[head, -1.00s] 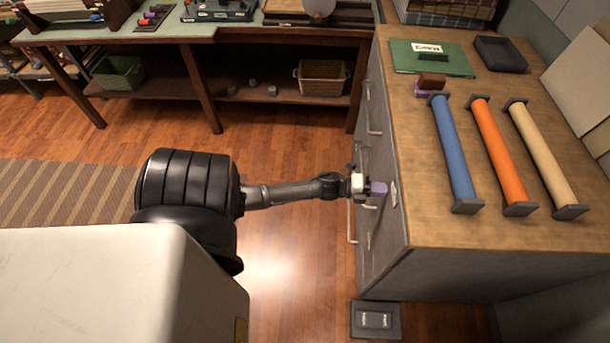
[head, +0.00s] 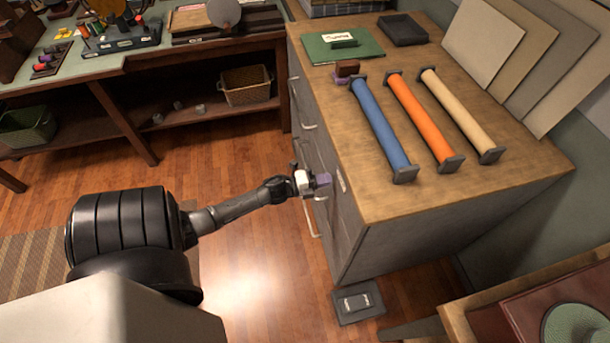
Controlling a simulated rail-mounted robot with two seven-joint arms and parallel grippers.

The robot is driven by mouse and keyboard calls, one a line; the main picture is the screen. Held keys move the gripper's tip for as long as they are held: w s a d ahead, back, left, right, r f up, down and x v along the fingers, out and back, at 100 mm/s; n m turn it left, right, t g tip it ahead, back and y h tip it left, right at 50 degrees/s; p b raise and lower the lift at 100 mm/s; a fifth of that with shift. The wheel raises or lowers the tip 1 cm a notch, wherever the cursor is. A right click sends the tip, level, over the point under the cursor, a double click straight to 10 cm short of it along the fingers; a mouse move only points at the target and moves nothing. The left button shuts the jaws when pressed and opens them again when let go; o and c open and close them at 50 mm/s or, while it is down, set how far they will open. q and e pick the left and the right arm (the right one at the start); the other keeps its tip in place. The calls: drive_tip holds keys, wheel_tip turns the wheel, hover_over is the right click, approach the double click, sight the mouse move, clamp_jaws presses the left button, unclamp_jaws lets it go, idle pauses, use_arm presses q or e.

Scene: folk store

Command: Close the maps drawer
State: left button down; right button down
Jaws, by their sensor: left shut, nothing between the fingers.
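The grey drawer cabinet (head: 346,240) with a wooden top stands right of centre. Its drawer fronts face left and show steeply from the side, with pale bar handles (head: 312,218) and a small white label (head: 341,181). I cannot read which drawer is the maps drawer, and no drawer clearly stands far out. My right gripper is not in view.
Blue (head: 381,125), orange (head: 422,118) and cream (head: 457,107) rolls lie on the cabinet top. A grey pad (head: 358,302) lies on the floor by the cabinet. A workbench (head: 150,65) stands behind, a wooden table (head: 470,318) at lower right.

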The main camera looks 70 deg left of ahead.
use_arm(q)
drive_tip(key=s+a, duration=0.1)
drive_tip(key=s, duration=1.1)
drive_tip(key=shift+s+a+p, duration=0.3)
drive_tip(key=shift+p, duration=0.15)
drive_tip(key=shift+f, duration=0.1)
drive_tip(key=shift+n, duration=0.3)
